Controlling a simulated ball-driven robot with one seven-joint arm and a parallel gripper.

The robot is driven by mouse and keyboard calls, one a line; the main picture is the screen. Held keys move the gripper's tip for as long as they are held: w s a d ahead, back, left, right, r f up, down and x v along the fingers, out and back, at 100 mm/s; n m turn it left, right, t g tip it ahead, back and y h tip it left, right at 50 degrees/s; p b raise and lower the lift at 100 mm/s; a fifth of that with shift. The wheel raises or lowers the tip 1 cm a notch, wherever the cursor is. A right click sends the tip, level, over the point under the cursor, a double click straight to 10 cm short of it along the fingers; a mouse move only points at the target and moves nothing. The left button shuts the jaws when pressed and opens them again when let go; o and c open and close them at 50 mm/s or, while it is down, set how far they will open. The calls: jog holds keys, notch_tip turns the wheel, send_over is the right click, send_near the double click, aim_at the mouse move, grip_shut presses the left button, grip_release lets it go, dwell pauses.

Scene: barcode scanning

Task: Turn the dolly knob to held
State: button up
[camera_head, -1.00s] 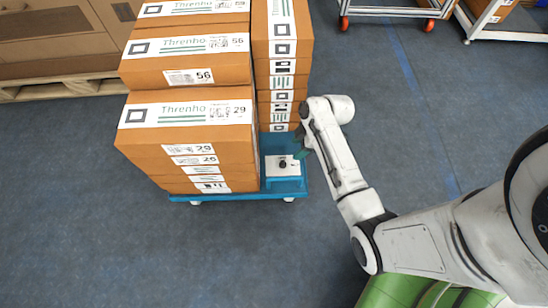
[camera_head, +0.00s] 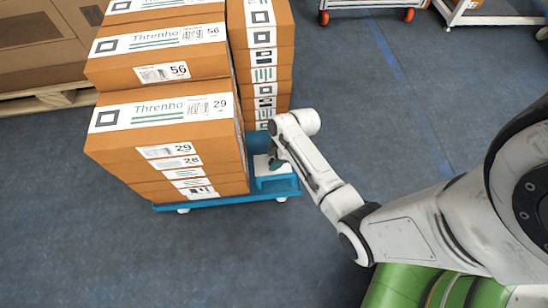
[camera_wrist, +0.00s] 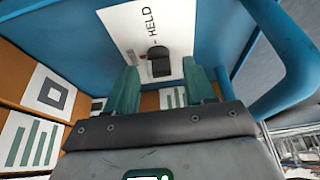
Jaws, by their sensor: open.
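The dark knob (camera_wrist: 159,62) sits on a white plate (camera_wrist: 122,22) marked HELD in the wrist view. The plate is fixed to the blue dolly (camera_head: 225,203), and part of it (camera_head: 261,166) shows in the head view beside the box stack. My gripper (camera_wrist: 160,68) is open, with one green finger on each side of the knob. Whether the fingers touch the knob cannot be told. In the head view my gripper (camera_head: 274,158) is over the plate and hides the knob. The word HELD lies above the knob in the wrist view.
Stacked orange-brown boxes (camera_head: 170,130) fill the dolly's left and back. A blue tubular rail (camera_wrist: 291,70) runs close to the right of my gripper in the wrist view. Wheeled racks (camera_head: 365,5) stand at the back.

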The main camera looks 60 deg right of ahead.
jog(key=shift+c, duration=0.5)
grip_shut()
jog(key=shift+r+p, duration=0.1)
jog(key=shift+p, duration=0.2)
jog(key=m+p, duration=0.1)
jog(key=m, duration=0.1)
jog(key=m+h+p, duration=0.1)
jog(key=p, duration=0.1)
jog(key=shift+s+a+r+m+t, duration=0.1)
jog(key=shift+a+m+t, duration=0.1)
jog(key=shift+m+t, duration=0.2)
jog(key=m+h+p, duration=0.2)
jog(key=m+p, duration=0.1)
jog(key=m, duration=0.2)
jog(key=shift+a+p, duration=0.15)
jog(key=shift+p, duration=0.25)
jog(key=m, duration=0.1)
jog(key=m+h, duration=0.1)
jog(key=m, duration=0.1)
jog(key=m+h, duration=0.1)
jog(key=shift+a+f+m+p, duration=0.1)
jog(key=shift+f+m+p, duration=0.2)
jog(key=shift+m, duration=0.1)
jog(key=m+g+h+b, duration=0.1)
jog(key=m, duration=0.3)
jog(key=shift+r+m+g, duration=0.1)
jog(key=shift+m+g, duration=0.2)
